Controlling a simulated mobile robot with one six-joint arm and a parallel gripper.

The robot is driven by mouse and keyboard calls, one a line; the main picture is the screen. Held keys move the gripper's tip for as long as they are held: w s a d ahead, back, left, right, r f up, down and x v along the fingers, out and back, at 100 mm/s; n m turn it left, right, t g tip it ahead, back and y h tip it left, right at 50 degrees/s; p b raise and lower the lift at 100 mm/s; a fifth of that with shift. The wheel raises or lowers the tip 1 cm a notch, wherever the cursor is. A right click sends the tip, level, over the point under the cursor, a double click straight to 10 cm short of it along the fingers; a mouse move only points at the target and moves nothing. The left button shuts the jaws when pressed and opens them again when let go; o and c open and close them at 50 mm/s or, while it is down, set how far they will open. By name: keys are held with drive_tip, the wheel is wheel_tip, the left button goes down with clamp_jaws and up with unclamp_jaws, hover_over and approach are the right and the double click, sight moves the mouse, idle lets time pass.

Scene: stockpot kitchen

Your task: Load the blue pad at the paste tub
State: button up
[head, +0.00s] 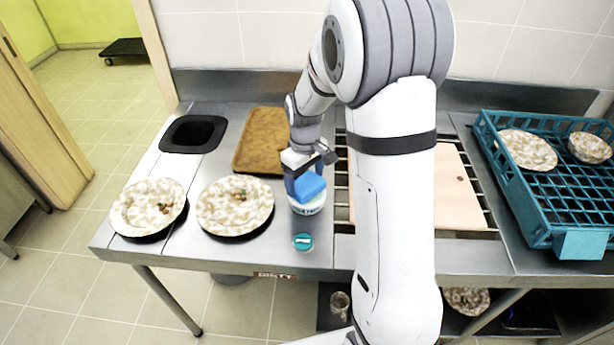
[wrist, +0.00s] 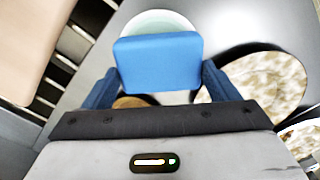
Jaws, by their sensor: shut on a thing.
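My gripper (wrist: 158,92) is shut on the blue pad (wrist: 158,60); its two blue fingers press the pad's sides. In the head view the pad (head: 310,186) is over the white paste tub (head: 308,208) and hides most of its opening. In the wrist view the tub's pale rim (wrist: 160,20) shows behind the pad. I cannot tell whether the pad touches the paste. A round teal lid (head: 303,242) lies on the steel counter in front of the tub.
Two patterned plates with food scraps, one at far left (head: 148,207) and one nearer (head: 235,204), stand left of the tub. A brown tray (head: 258,140) lies behind. A pale board (head: 455,190) is on the right, then a teal rack (head: 545,190) with dishes. A black-rimmed opening (head: 193,134) is at back left.

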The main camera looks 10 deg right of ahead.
sight(305, 181)
drive_tip(key=shift+f+b, duration=0.3)
drive_tip(key=shift+f, duration=0.15)
idle(1.1)
drive_tip(key=shift+r, duration=0.15)
drive_tip(key=shift+r+p, duration=2.35)
drive_tip(key=shift+r, duration=1.1)
